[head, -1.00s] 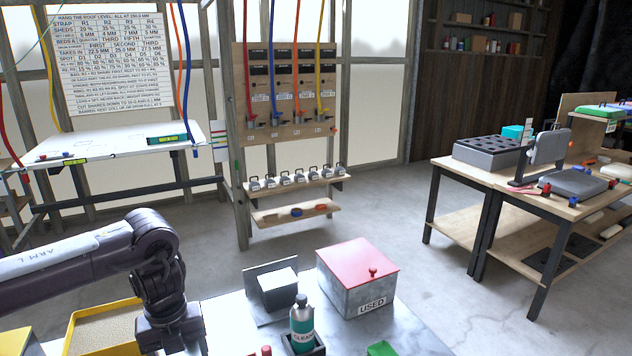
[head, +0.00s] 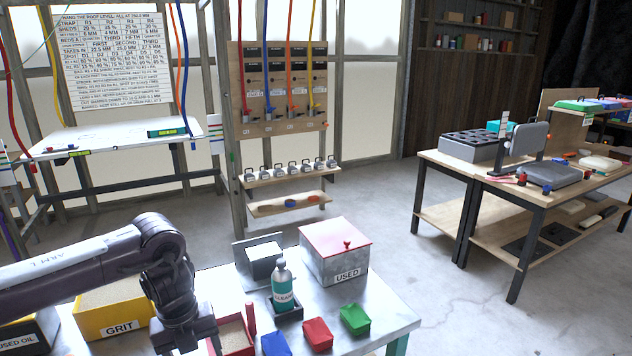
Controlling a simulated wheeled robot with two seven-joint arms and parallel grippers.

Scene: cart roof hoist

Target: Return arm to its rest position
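My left arm (head: 90,262), dark with a pale sleeve marked ARM L, reaches in from the left in the head view. It bends at the elbow and hangs down over the left part of the metal-topped bench (head: 385,318). The fingers cannot be made out, and I see nothing held. My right arm and gripper are out of view.
On the bench are a yellow GRIT box (head: 120,326), a cleaner bottle (head: 280,287), a red-lidded USED box (head: 335,258), and blue, red (head: 317,334) and green packets. A wooden workbench (head: 447,160) stands right. Open concrete floor (head: 395,235) lies between.

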